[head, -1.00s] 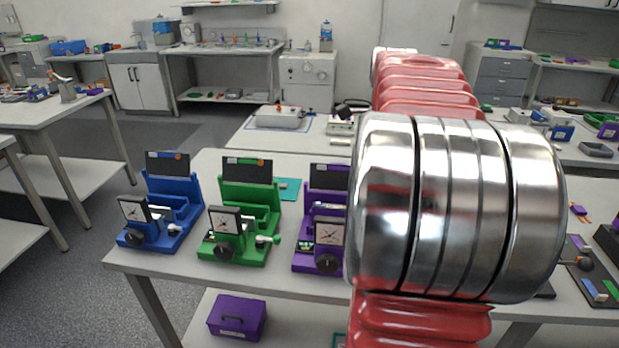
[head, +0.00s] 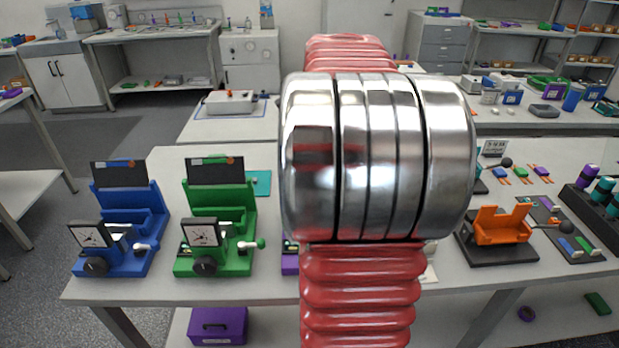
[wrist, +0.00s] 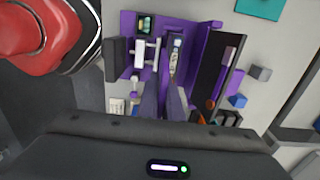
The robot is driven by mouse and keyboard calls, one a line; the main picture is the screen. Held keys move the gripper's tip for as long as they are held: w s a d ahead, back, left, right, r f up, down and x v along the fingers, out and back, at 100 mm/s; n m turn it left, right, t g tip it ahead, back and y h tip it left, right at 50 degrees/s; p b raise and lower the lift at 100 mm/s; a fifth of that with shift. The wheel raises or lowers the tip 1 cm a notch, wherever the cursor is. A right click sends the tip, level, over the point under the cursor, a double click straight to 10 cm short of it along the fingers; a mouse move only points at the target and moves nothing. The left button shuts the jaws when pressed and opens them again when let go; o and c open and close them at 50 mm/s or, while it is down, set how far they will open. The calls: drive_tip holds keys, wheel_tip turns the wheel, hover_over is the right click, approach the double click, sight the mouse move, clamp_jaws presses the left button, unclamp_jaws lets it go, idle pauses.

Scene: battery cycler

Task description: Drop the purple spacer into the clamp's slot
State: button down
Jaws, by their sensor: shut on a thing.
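In the wrist view my gripper (wrist: 163,90) points down over a purple fixture (wrist: 130,28) with a metal clamp part and a battery-like cell (wrist: 176,45) in a narrow channel. The fingers are close together. A narrow purple piece between them blends with the fixture behind; I take it as the purple spacer, but its outline is unclear. I cannot tell whether it touches the fixture. In the head view my arm hides the gripper and nearly all of the purple fixture; only a sliver (head: 290,258) shows. The slot itself is not clearly visible.
A green fixture (head: 217,215) and a blue fixture (head: 121,220) stand left of the purple one. An orange cradle (head: 501,225) on a black base stands at right, near a dark rack (head: 590,208). Small coloured parts lie behind it. A teal mat (head: 260,183) lies behind the fixtures.

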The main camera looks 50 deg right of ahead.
drive_tip(key=shift+w+a+f, duration=0.1)
drive_tip(key=shift+w+f, duration=0.2)
drive_tip(key=shift+f, duration=0.4)
drive_tip(key=shift+w+f, duration=0.25)
drive_tip(key=shift+f, duration=0.45)
drive_tip(key=shift+f, duration=0.15)
wheel_tip(320, 180, down, 5)
drive_tip(key=shift+s+r, duration=0.1)
drive_tip(key=shift+s+a+f, duration=0.1)
drive_tip(key=shift+f, duration=0.3)
idle(0.5)
drive_tip(key=c, duration=2.2)
unclamp_jaws()
drive_tip(key=o, duration=0.4)
drive_tip(key=shift+r, duration=0.2)
drive_tip(key=shift+c, duration=0.2)
wheel_tip(320, 180, up, 15)
drive_tip(key=shift+f, duration=0.2)
